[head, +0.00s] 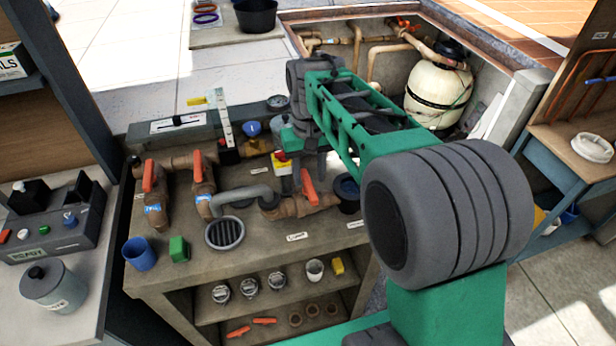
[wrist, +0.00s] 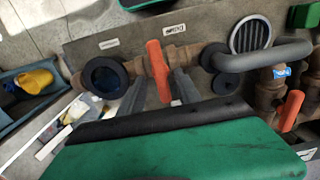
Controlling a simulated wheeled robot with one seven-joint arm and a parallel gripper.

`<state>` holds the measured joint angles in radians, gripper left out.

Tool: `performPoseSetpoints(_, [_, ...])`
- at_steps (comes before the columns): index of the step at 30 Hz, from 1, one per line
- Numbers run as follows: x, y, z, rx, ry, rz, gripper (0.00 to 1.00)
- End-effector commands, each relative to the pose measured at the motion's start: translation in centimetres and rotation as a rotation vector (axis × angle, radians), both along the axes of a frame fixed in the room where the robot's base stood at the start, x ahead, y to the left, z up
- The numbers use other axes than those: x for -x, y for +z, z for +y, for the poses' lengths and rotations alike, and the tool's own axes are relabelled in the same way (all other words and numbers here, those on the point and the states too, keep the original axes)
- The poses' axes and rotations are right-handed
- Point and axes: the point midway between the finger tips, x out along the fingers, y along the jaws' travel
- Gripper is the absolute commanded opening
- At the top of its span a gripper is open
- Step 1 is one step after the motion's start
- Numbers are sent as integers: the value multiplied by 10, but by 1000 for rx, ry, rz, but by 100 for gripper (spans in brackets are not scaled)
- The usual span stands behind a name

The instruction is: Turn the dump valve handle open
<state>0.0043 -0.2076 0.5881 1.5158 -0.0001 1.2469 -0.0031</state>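The orange lever handle (head: 308,187) sits on a brown valve body (head: 290,208) at the right of the bench top; I take it as the dump valve handle. In the wrist view this handle (wrist: 158,70) stands lengthwise between my two grey fingers. My gripper (wrist: 160,88) is open, one finger on each side of the handle with gaps visible. In the head view my gripper (head: 312,168) hangs just above and behind the handle, partly hidden by my arm. The label (wrist: 174,29) near the valve is too small to read surely.
Two more orange-handled valves (head: 150,176) (head: 197,165) stand left on the bench. A grey curved pipe (head: 240,193) and round drain grate (head: 224,233) lie beside the valve. A dark round pipe end (wrist: 105,77) adjoins it. A blue cup (head: 139,254) stands front left.

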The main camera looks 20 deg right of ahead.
Motion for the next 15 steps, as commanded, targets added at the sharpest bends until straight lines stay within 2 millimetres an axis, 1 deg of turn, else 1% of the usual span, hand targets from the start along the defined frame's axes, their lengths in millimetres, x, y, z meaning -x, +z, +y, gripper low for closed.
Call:
performPoseSetpoints(3, [0, -15, 0, 0, 1, 2, 40])
performPoseSetpoints(6, [0, -21, 0, 0, 1, -1, 40])
performPoseSetpoints(12, [0, -22, 0, 0, 1, -1, 40])
performPoseSetpoints(15, [0, -22, 0, 0, 1, -2, 33])
